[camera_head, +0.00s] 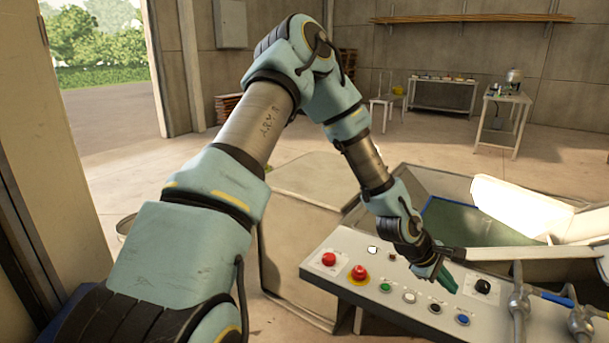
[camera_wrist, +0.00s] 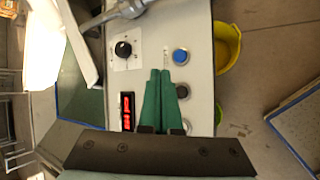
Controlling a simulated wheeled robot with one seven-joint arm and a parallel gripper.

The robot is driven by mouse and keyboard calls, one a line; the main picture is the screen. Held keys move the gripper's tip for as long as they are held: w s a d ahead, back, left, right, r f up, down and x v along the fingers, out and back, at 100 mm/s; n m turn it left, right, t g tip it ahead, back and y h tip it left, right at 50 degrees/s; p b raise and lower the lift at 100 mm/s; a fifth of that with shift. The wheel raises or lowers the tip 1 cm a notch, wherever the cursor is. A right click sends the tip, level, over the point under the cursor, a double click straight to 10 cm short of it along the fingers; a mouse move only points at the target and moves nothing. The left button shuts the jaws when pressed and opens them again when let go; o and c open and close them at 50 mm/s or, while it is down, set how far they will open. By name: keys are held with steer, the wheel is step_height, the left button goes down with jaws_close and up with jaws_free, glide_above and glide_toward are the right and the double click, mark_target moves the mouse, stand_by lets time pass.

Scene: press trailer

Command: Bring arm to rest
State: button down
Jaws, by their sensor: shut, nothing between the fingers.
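My arm reaches out over a white control panel (camera_head: 330,277) in the head view, bent high at the elbow. My gripper (camera_head: 446,282) hangs just above the panel, its green fingers pointing down to the right. In the wrist view my gripper (camera_wrist: 160,75) is shut, its two green fingers together with nothing between them. The fingertips appear close to a blue button (camera_wrist: 180,57) and a black knob (camera_wrist: 123,49); I cannot tell whether they touch the panel. A dark button (camera_wrist: 182,91) is partly beside the fingers. A red lit display (camera_wrist: 126,111) shows left of the fingers.
The panel also bears a red button (camera_head: 329,259), a red mushroom button (camera_head: 359,272) and a green button (camera_head: 385,287). Metal pipes (camera_head: 519,300) stand at the right. A yellow bucket (camera_wrist: 228,48) is beside the panel. Open floor lies behind, with tables (camera_head: 443,95) at the back.

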steer(key=w+a+r+m+t+y, duration=0.1)
steer(key=w+a+r+m+y, duration=0.15)
steer(key=a, duration=0.55)
steer(key=w+a+r+m+y, duration=0.1)
steer(key=w+a, duration=0.2)
steer(key=a, duration=0.4)
steer(key=w+a+r+m+t+y, duration=0.1)
steer(key=w+a+r+y, duration=0.15)
steer(key=a, duration=0.55)
steer(key=s+a+r+m, duration=0.1)
steer(key=s+a+r, duration=0.1)
steer(key=a, duration=0.5)
steer(key=s+a+r+m+y, duration=0.1)
steer(key=s+a+r, duration=0.1)
steer(key=a+r, duration=0.2)
steer(key=s+a+r+m+y, duration=0.1)
steer(key=s+a+r, duration=0.1)
steer(key=a, duration=0.8)
steer(key=shift+s+a+r+m, duration=0.25)
steer(key=shift+s+r+m, duration=0.05)
steer(key=shift+r+m, duration=0.1)
